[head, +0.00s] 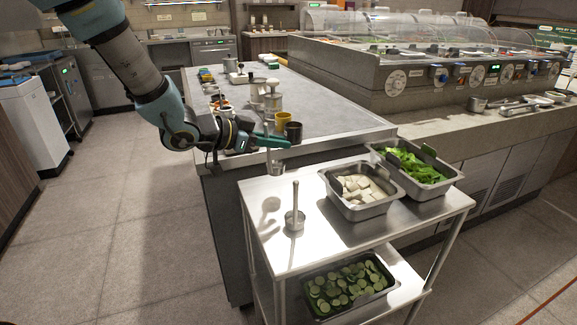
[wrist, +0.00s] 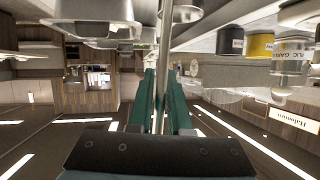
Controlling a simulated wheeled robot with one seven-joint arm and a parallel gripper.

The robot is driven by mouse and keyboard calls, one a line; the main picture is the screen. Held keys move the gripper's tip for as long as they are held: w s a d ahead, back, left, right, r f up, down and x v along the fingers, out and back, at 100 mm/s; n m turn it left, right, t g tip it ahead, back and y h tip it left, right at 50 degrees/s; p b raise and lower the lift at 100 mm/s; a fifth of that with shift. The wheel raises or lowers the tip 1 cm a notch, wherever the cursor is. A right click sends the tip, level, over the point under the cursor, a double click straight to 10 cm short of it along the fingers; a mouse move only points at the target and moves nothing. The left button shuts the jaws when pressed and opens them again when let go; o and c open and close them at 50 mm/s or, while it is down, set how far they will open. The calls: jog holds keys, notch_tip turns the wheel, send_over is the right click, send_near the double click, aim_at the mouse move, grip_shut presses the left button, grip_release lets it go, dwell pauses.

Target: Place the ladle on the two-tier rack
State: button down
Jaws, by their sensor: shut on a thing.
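My gripper (head: 280,142) is shut on the upright metal handle of a ladle (head: 276,163). The ladle's bowl hangs below the jaws, in the air by the counter's near corner and above the back left of the two-tier rack (head: 268,250). In the wrist view, which looks upside down, the handle (wrist: 167,50) runs between the green fingers (wrist: 160,100). A second metal utensil with a round cup and upright handle (head: 295,218) stands on the rack's top tier, left of the pans.
A pan of white cubes (head: 346,211) and a pan of green leaves (head: 437,195) fill the top tier's right and back. A pan of cucumber slices (head: 318,310) sits below. The grey counter (head: 345,125) holds a black cup (head: 293,132) and a yellow cup (head: 282,119). The top tier's left is partly bare.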

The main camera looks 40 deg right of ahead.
aim_at(276, 169)
jog(key=shift+f, duration=2.9)
jog(key=shift+f, duration=0.15)
jog(key=c, duration=0.8)
grip_release()
jog(key=shift+c, duration=0.2)
jog(key=shift+w+a+r, duration=0.1)
jog(key=shift+a+r, duration=0.15)
jog(key=v, duration=1.1)
jog(key=shift+a+b, duration=0.25)
jog(key=shift+b, duration=0.1)
